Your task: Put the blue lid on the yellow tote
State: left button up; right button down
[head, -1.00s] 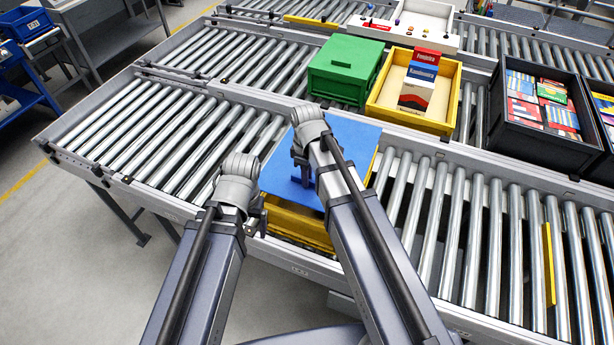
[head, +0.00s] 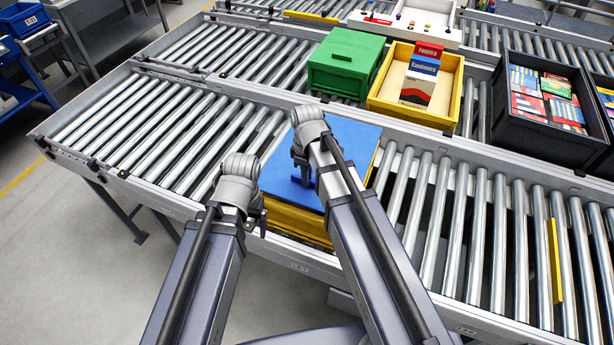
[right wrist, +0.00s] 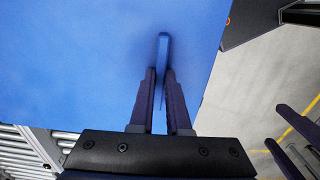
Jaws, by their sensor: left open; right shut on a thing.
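The blue lid (head: 347,140) lies roughly level over the yellow tote (head: 300,222), hiding its opening. In the head view the tote's yellow wall shows directly below the lid's front edge. I cannot tell whether the lid touches the rim all round. My right gripper (head: 303,178) is shut on the lid's upright blue handle, which stands between the fingers in the right wrist view (right wrist: 161,85). My left gripper (head: 263,220) is open and empty beside the tote's left front corner. My right arm hides part of the lid and tote.
The tote stands on a roller conveyor (head: 465,235). Behind are a green tote (head: 340,70), another yellow tote (head: 442,118) with stacked boxes, and a black crate (head: 545,145) of colourful boxes. Rollers to the left are clear.

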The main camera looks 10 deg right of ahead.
dwell(0.3)
notch_tip(320, 180, down, 2)
jog(key=shift+f+b, duration=0.1)
jog(key=shift+b, duration=0.95)
jog(key=shift+s, duration=0.1)
